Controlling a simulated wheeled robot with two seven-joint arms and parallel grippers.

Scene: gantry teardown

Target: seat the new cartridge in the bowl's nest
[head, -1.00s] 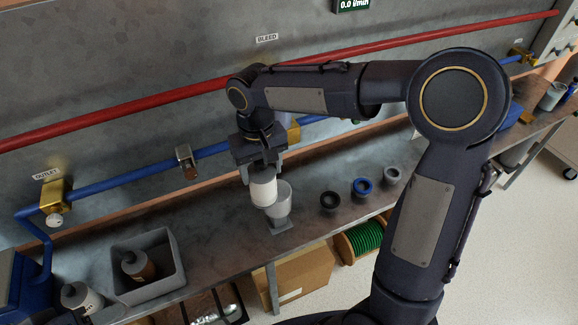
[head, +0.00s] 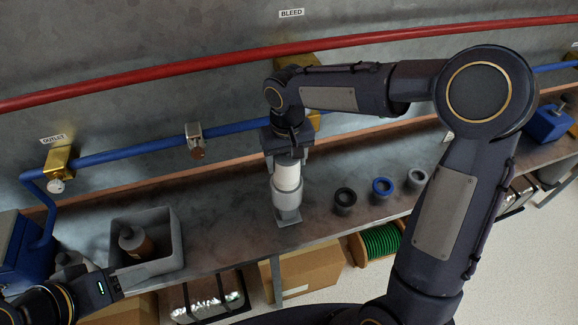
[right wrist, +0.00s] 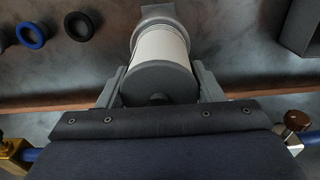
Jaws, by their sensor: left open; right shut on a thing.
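The new cartridge (head: 292,173), white with a dark end cap (right wrist: 155,80), stands upright in the mouth of the grey bowl (head: 287,198). Its lower part is hidden inside the bowl, so I cannot see the nest or whether the cartridge touches it. My right gripper (head: 287,157) is shut on the cartridge's capped top end. In the right wrist view the fingers (right wrist: 158,88) flank the cap, and the white body (right wrist: 162,48) runs into the bowl (right wrist: 153,17). My left gripper (head: 112,287) is open and empty at the lower left, near the grey bin.
The grey bin (head: 176,250) holds a brown cartridge (head: 136,242). The blue pipe (head: 120,155) runs behind. Bare bench lies between bin and bowl.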

